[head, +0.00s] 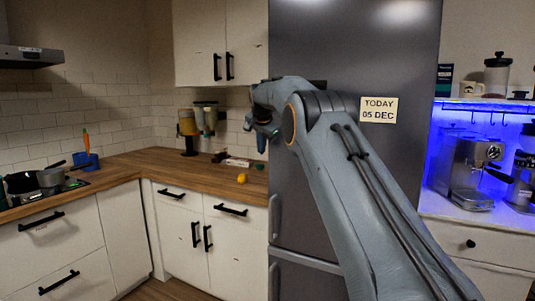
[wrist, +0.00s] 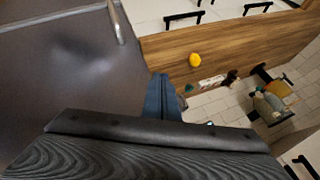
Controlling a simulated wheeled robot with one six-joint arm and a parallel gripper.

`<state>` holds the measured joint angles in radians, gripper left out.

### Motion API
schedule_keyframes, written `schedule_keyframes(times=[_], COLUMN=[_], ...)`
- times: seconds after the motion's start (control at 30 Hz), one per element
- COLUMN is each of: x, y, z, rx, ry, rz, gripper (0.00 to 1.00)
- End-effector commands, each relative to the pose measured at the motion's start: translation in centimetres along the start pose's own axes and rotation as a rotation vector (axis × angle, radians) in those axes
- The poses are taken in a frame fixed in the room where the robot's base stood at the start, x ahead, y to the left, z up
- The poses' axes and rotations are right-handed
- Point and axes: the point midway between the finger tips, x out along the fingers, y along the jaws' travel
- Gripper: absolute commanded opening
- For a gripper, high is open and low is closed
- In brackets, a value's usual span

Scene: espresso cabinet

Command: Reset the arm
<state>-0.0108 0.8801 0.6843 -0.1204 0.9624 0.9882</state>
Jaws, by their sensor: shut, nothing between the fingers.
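My arm rises from the lower right of the head view and bends in front of the grey fridge (head: 335,190). My gripper (head: 261,145) hangs at the arm's end, beside the fridge's left edge, with its fingers pointing down. In the wrist view the blue-grey fingers of my gripper (wrist: 162,98) are together, with nothing seen between them. The gripper is apart from the counter items. Part of the gripper is hidden behind the wrist in the head view.
A wooden counter (head: 150,165) lies left of the fridge, with a yellow item (head: 242,178) and a dispenser (head: 188,130) on it. A pot (head: 50,177) stands far left. An espresso machine (head: 465,170) stands on the right shelf.

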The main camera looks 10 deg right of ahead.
Motion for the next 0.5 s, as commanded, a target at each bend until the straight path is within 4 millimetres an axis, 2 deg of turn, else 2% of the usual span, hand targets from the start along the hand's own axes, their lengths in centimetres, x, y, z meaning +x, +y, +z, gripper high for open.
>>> schedule_keyframes(times=[0.3, 0.5], x=[-4.0, -5.5], y=[-3.2, -4.3], z=[1.0, 1.2], rx=[0.001, 0.002], ry=[0.001, 0.0], rz=[-0.003, -0.001], gripper=[0.0, 0.0])
